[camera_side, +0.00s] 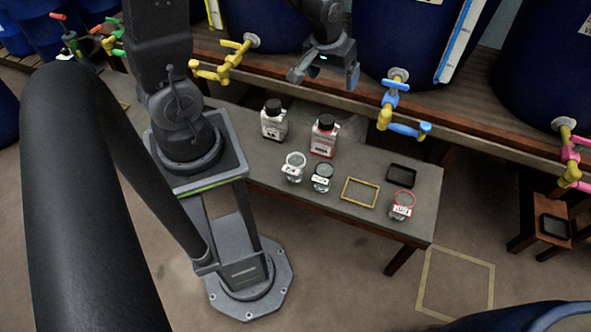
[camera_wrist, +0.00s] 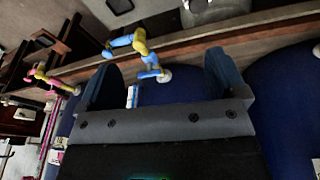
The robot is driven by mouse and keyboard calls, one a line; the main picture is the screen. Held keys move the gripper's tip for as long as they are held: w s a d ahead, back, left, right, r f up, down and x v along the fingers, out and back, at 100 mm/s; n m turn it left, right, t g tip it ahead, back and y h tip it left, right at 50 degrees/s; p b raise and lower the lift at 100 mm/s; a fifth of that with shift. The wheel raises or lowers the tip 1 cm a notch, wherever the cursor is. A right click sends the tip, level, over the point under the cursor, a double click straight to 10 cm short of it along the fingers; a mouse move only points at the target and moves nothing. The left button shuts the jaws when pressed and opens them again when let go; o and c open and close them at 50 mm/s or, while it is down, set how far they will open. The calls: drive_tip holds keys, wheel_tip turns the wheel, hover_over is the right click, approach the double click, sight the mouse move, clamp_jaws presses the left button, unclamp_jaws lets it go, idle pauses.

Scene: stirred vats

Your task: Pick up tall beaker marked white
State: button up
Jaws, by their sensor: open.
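A clear beaker with a white rim and a white label (camera_side: 293,168) stands upright on the grey bench, left of a beaker with a black rim (camera_side: 322,178). A beaker with a red rim (camera_side: 402,205) stands near the bench's right end. My gripper (camera_side: 323,80) is open and empty, high above and behind the beakers, in front of the blue vats. In the wrist view my gripper (camera_wrist: 160,64) shows two spread fingers with nothing between them. No beaker can be made out in the wrist view.
Two black-capped bottles (camera_side: 273,121) (camera_side: 325,137) stand just behind the beakers. A yellow frame (camera_side: 360,192) and a black tray (camera_side: 401,175) lie on the bench (camera_side: 270,178). Vat taps, yellow (camera_side: 222,68) and blue (camera_side: 397,112), jut out over the bench's back side.

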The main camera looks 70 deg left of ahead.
drive_tip(key=a+f+n+g, duration=0.1)
drive_tip(key=a+f+n, duration=0.3)
drive_tip(key=f, duration=0.8)
drive_tip(key=n+g, duration=0.2)
drive_tip(key=n, duration=0.1)
hover_over(296, 165)
drive_tip(key=s+d, duration=0.1)
drive_tip(key=d, duration=0.2)
wheel_tip(296, 165, down, 15)
drive_tip(key=shift+h, duration=0.4)
drive_tip(key=f, duration=0.7)
drive_tip(key=shift+s+f, duration=0.1)
drive_tip(key=shift+s, duration=0.1)
drive_tip(key=shift+w+a+f, duration=0.1)
drive_tip(key=shift+f, duration=1.45)
drive_tip(key=shift+w+a+f, duration=0.1)
drive_tip(key=shift+f, duration=1.45)
drive_tip(key=shift+c, duration=0.3)
drive_tip(key=c, duration=0.9)
